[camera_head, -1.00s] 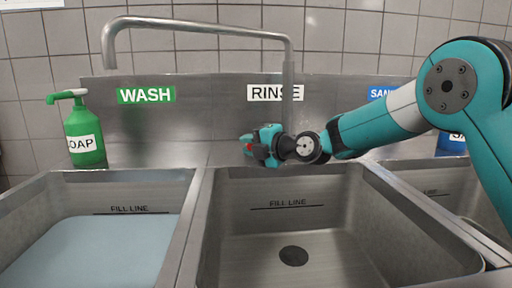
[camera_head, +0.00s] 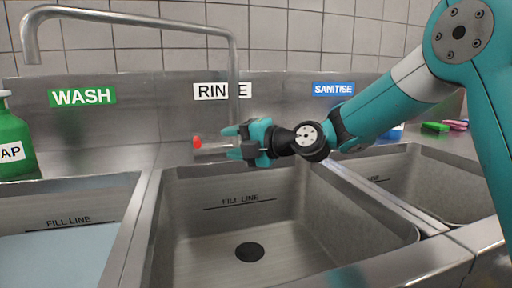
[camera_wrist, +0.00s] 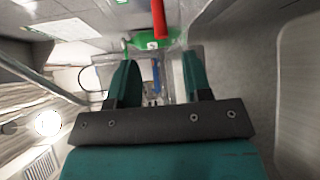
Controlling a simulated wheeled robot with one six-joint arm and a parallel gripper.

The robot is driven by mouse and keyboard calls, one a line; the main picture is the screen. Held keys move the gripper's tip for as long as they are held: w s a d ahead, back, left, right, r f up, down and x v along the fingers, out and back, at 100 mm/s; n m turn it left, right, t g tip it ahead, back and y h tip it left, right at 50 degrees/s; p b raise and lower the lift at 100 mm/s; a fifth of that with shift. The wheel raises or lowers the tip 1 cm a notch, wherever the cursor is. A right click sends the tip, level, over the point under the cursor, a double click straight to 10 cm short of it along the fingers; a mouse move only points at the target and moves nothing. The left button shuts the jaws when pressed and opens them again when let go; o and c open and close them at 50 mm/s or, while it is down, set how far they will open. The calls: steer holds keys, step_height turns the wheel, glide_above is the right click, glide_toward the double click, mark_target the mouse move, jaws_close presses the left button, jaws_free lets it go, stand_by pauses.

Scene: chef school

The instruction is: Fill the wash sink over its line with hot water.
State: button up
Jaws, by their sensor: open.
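The wash sink (camera_head: 120,200) is at the left, under a green WASH label (camera_head: 82,96). Pale blue water (camera_head: 50,262) stands in it, its surface below the fill line (camera_head: 68,222). The curved spout (camera_head: 130,15) ends above this sink; no stream shows from it. A metal tap body with a red-marked end (camera_head: 197,142) sits by the riser's foot, in front of the RINSE label. My gripper (camera_head: 233,142) is open and sideways, just right of the red end. A red lever-like bar (camera_wrist: 159,18) shows beyond the open fingers (camera_wrist: 156,80) in the wrist view. Contact cannot be told.
The rinse sink (camera_head: 160,230) in the middle is empty, with its drain visible. The sanitise sink (camera_head: 420,195) is at the right. A green soap bottle (camera_head: 14,140) stands at the far left. A green sponge (camera_head: 434,128) and a pink one lie at the back right.

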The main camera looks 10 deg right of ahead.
steer(key=v, duration=0.6)
steer(key=shift+b, duration=0.3)
steer(key=shift+r, duration=0.1)
